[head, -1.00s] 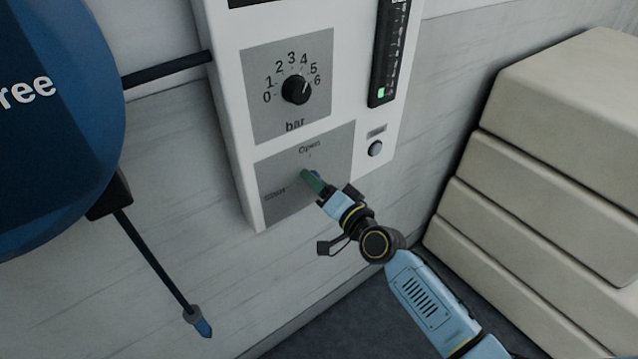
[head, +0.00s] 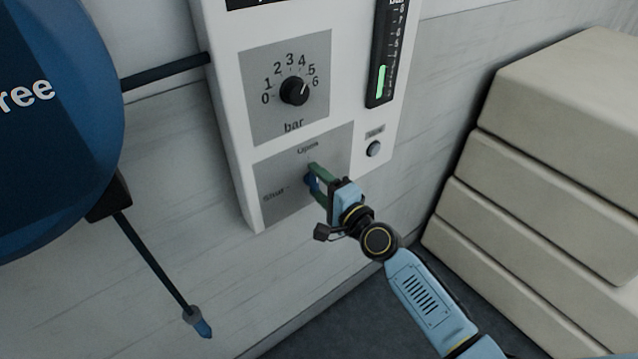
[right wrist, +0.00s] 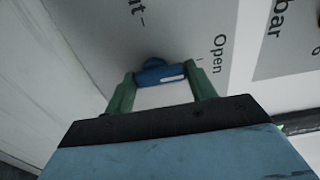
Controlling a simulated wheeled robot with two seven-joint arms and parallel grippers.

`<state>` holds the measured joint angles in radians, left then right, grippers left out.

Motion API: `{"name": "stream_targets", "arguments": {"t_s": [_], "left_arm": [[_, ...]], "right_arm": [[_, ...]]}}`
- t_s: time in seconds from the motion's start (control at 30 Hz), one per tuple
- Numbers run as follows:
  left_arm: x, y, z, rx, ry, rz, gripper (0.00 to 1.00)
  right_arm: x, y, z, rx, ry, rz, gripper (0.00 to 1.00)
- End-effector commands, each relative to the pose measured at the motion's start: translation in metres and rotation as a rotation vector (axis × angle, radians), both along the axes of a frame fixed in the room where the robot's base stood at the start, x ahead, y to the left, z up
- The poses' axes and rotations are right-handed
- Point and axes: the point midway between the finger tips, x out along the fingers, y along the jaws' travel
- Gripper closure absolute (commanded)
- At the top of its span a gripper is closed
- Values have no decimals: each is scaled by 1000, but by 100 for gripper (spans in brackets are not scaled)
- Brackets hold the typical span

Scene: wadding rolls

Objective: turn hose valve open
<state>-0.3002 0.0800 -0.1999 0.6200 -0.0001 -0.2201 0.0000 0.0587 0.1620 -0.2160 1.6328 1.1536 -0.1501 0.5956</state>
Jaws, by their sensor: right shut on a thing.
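The hose valve is a small blue handle (head: 310,182) on the lower grey plate of a white panel, between the printed words Open and Shut. My right gripper (head: 315,180) reaches it from the lower right, its green fingers on the handle. In the right wrist view the gripper (right wrist: 162,79) has one finger at each end of the blue handle (right wrist: 158,73). A white mark on the handle lies at the end nearer the word Open. The handle's base is partly hidden. My left gripper is out of view.
Above the valve is a black pressure knob (head: 294,90) with a bar scale. A gauge (head: 383,80) with a green bar and a round button (head: 373,149) are to the right. A blue reel (head: 55,120) is at left, cream stacked blocks (head: 560,150) at right.

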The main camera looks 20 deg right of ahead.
Motion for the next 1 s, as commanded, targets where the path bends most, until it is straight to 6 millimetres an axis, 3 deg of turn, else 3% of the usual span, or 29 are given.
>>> {"name": "stream_targets", "arguments": {"t_s": [0.47,0.5,0.63,1.0], "left_arm": [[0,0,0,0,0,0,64],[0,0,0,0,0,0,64],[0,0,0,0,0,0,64],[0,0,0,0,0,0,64]], "right_arm": [[0,0,0,17,6,-1,67],[0,0,0,17,6,-1,42],[0,0,0,15,5,-1,25],[-4,-2,-1,13,6,-1,23]]}}
